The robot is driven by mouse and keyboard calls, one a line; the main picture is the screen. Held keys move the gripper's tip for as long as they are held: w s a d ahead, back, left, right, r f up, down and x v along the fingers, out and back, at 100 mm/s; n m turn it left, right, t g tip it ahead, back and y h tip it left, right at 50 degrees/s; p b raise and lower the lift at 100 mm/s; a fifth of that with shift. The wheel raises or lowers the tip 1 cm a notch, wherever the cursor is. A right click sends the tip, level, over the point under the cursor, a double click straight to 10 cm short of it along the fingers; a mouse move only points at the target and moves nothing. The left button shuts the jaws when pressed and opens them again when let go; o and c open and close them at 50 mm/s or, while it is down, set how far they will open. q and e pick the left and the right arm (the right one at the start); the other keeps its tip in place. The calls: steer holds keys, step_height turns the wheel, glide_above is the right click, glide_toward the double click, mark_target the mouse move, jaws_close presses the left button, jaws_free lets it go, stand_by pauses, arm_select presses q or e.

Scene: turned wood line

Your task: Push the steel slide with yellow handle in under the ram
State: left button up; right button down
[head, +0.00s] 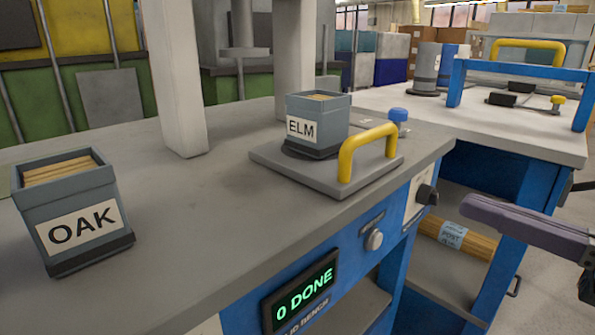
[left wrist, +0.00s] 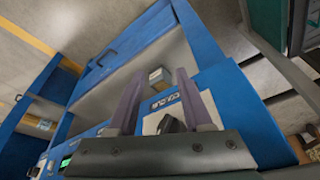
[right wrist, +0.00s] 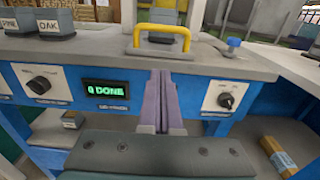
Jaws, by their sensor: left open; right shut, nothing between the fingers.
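The steel slide (head: 277,172) is a flat grey plate on the bench top, with a yellow handle (head: 367,148) at its near right end. A grey bin marked ELM (head: 330,124) stands upright on it. The ram (head: 243,50) appears to be the grey piece between two pale posts, behind the slide. My right gripper (head: 470,205) is shut and empty, off the bench's front edge, right of the handle and apart from it. In the right wrist view its fingers (right wrist: 162,73) point toward the handle (right wrist: 158,40). My left gripper (left wrist: 156,73) is open and empty, with the bench front beyond it.
A bin marked OAK (head: 72,212) stands at the left of the bench. A blue-capped knob (head: 398,116) sits beside the slide. The bench front has a display reading 0 DONE (head: 302,291) and knobs. A second bench (head: 500,125) stands at the right.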

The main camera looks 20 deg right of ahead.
mark_target(377, 172)
steer(key=x, duration=0.9)
steer(key=shift+w+a+p, duration=0.1)
steer(key=shift+w+p, duration=0.2)
steer(key=shift+p, duration=0.1)
steer(key=b+x, duration=0.1)
steer(key=x, duration=0.7)
